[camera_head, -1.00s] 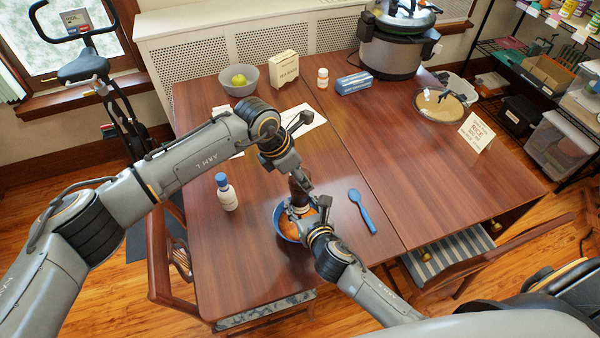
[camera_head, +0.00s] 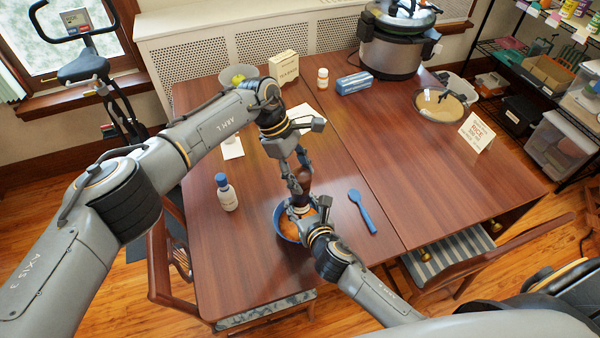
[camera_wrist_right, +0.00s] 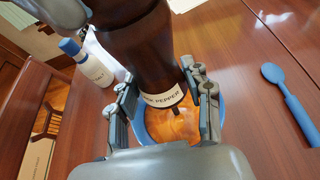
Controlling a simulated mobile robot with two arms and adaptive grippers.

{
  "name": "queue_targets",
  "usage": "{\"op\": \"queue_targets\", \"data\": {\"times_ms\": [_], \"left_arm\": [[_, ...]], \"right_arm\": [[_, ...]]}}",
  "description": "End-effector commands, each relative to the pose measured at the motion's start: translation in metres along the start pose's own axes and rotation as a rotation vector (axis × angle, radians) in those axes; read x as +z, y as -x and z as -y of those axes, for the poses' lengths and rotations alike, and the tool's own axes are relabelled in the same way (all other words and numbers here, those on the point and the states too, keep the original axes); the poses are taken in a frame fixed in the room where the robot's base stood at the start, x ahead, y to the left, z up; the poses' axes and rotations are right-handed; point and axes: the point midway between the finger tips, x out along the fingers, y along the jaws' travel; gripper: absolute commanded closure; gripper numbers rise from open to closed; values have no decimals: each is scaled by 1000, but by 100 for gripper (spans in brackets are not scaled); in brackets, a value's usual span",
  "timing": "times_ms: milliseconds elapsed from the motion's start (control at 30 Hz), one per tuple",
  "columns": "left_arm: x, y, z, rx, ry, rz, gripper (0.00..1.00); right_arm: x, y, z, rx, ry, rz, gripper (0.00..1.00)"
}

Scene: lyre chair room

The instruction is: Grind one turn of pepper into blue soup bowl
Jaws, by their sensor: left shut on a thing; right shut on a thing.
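The blue soup bowl (camera_head: 281,222) holds orange soup and stands near the front of the table. A dark brown pepper mill (camera_head: 303,183) is upright above the bowl; its "PEPPER" label shows in the right wrist view (camera_wrist_right: 163,97). My right gripper (camera_head: 301,208) is shut on the mill's lower part, one finger on each side, over the bowl. My left gripper (camera_head: 299,186) is shut on the mill's top from above. Its fingers partly show at the upper left of the right wrist view.
A white bottle with a blue cap (camera_head: 227,193) stands left of the bowl. A blue spoon (camera_head: 362,211) lies to its right. A box (camera_head: 284,67), a small jar (camera_head: 323,78), a blue box (camera_head: 353,83) and a large cooker (camera_head: 392,52) stand farther back. The right tabletop is mostly clear.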

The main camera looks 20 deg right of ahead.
Motion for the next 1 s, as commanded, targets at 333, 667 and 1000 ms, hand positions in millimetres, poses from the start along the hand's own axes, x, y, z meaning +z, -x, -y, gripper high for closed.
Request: {"op": "queue_targets", "data": {"times_ms": [333, 667, 1000], "left_arm": [[-3, 0, -1, -47, -117, -6, 81], [-3, 0, 0, -55, -137, -5, 81], [-2, 0, 0, -54, -136, -4, 26]], "right_arm": [[2, 0, -1, 2, 1, 5, 100], [2, 0, -1, 2, 0, 5, 100], [2, 0, -1, 2, 0, 4, 100]]}}
